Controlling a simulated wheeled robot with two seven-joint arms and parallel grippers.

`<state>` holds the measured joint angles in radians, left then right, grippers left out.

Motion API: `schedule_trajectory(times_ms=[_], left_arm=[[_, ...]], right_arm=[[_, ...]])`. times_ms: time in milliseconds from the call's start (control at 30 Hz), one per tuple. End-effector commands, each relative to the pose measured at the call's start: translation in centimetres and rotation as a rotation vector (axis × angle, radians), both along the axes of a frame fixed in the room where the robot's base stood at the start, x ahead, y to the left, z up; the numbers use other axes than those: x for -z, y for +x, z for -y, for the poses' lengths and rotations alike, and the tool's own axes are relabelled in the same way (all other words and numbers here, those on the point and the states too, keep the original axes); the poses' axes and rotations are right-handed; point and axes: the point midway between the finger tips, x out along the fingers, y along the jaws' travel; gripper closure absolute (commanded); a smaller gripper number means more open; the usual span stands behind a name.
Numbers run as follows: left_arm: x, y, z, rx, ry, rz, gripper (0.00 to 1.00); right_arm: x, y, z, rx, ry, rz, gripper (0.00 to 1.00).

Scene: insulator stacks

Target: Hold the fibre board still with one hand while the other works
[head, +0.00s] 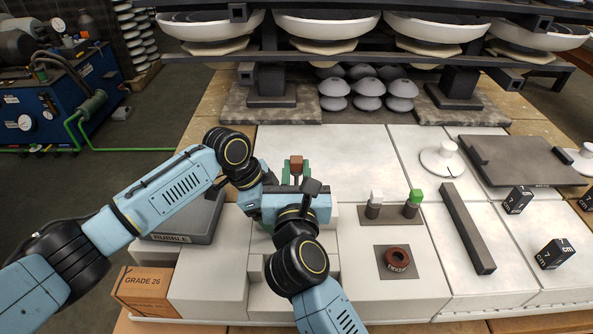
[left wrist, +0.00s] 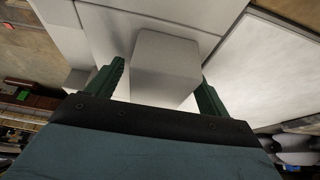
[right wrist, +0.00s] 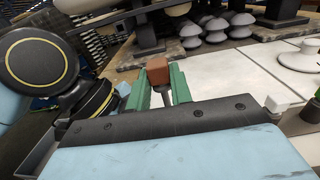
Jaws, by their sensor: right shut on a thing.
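My right gripper (head: 296,178) is shut on a tool with a brown block-shaped head (head: 296,161) and a grey shank. The brown head shows between the green fingers in the right wrist view (right wrist: 158,72). White fibre board (head: 350,225) covers the bench top, with stepped white blocks under my arms. In the left wrist view, my left gripper (left wrist: 160,80) has its fingers wide apart, one on each side of a white block (left wrist: 167,62). I cannot tell whether they touch it. In the head view my arms mostly hide the left fingers.
A dark stand (head: 392,212) holds white-topped and green-topped tools. A brown ring (head: 398,258) lies on a grey square to the right. A grey bar (head: 467,230), a dark plate (head: 515,160) and black cubes (head: 553,253) lie farther right. A rubble tray (head: 180,227) is at left.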

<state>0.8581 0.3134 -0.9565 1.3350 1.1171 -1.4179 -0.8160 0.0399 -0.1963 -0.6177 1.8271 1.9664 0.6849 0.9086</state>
Motion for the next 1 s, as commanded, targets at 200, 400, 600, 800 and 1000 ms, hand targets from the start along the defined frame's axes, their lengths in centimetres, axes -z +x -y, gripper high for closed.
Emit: schedule_trajectory(times_ms=[200, 400, 600, 800, 1000], left_arm=[[-0.1, 0.0, 0.0, 0.000, 0.000, 0.000, 0.20], [-2.0, 0.1, -0.8, 0.000, -0.001, 0.003, 0.20], [-6.0, 0.1, -2.5, -0.001, 0.000, 0.004, 0.20], [-9.4, 0.0, -3.9, -0.001, 0.000, 0.003, 0.20], [-11.0, 0.0, -4.5, 0.001, 0.000, 0.000, 0.20]], right_arm=[[0.0, 0.0, 0.0, 0.000, 0.000, 0.001, 1.00], [0.0, 0.0, 0.0, 0.000, 0.000, 0.001, 1.00], [0.0, 0.0, 0.0, 0.000, 0.000, 0.001, 1.00], [0.0, 0.0, 0.0, 0.000, 0.000, 0.001, 1.00], [0.0, 0.0, 0.0, 0.000, 0.000, 0.001, 1.00]])
